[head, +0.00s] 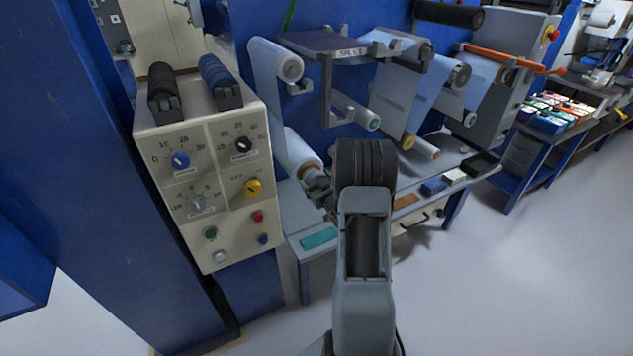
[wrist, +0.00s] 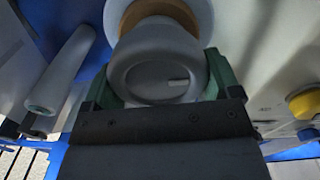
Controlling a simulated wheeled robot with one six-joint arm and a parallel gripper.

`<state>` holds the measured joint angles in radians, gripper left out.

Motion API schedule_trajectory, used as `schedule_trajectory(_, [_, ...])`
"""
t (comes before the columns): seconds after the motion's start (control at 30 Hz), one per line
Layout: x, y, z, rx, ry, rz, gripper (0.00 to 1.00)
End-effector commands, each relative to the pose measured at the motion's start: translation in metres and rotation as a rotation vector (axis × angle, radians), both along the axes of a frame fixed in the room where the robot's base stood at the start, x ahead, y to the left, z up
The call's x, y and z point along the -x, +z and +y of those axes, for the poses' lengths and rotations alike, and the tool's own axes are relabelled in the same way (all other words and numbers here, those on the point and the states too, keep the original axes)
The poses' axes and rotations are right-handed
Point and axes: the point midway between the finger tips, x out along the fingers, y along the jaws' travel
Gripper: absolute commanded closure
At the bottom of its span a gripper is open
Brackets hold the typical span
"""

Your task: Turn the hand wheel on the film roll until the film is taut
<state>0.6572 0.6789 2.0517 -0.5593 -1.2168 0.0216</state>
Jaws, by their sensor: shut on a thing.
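The film roll (head: 297,150) is a white roll with a brown core, low on the blue machine in the head view. Pale film runs up from it to an upper roller. In the wrist view the roll (wrist: 204,14) shows behind the grey round hand wheel (wrist: 150,50), which has a small pale mark on its face. My gripper (wrist: 162,82) has its green fingers on both sides of the wheel and is shut on it. In the head view my gripper (head: 318,186) is at the roll's near end, and the wheel is mostly hidden there.
A cream control box (head: 215,180) with knobs and buttons stands left of the roll. A grey shelf (head: 296,222) lies below, with a teal pad (head: 318,237). Several other rollers are at the right. The floor at the right is clear.

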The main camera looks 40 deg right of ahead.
Motion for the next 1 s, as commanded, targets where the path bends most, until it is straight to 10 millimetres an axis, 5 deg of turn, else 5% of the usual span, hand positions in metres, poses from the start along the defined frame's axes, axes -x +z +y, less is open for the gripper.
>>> schedule_trajectory(1.0, [-0.0009, -0.0083, 0.0049, 0.727, 0.001, 0.098, 0.41])
